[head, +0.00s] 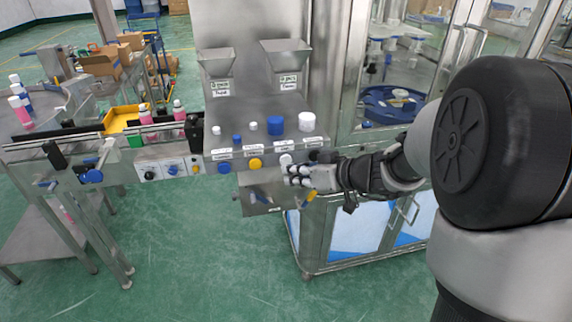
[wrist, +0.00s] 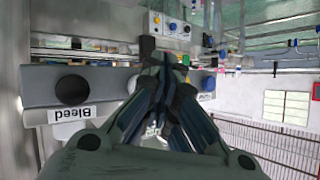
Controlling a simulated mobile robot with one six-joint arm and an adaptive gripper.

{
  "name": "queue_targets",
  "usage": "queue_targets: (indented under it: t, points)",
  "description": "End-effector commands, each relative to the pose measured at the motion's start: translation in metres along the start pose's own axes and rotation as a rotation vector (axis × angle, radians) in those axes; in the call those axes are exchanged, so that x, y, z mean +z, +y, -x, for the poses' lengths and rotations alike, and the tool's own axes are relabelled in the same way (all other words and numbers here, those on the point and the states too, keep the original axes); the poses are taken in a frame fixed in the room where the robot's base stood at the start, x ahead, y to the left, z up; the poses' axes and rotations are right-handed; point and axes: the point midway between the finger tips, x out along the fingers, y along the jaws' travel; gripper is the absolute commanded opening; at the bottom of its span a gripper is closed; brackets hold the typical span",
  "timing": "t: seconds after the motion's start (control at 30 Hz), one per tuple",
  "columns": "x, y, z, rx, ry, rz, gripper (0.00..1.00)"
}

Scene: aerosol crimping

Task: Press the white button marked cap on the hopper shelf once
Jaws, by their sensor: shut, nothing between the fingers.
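The hopper shelf (head: 262,135) has a row of buttons along its front edge. A white button (head: 286,159) sits between a yellow button (head: 255,163) and a dark button at the right end. The small labels are too blurred to read in the head view. My gripper (head: 290,175) is shut and empty, right at the shelf front by the white button; I cannot tell if it touches it.
Two hoppers (head: 287,56) rise behind the shelf, with white and blue caps (head: 275,126) on top. A blue button (head: 224,167) is at the left end. A conveyor (head: 160,130) with bottles is at left, a glass cabinet (head: 400,85) at right.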

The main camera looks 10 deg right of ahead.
Motion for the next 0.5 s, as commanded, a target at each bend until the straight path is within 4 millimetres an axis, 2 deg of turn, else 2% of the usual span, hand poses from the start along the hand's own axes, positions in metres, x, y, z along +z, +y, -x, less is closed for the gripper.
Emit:
queue_targets:
  t: [0.3,0.5]
  points:
    - [0.001,-0.001,0.002,0.000,0.000,0.000,0.00]
    - [0.011,-0.009,0.014,0.002,0.001,0.001,0.00]
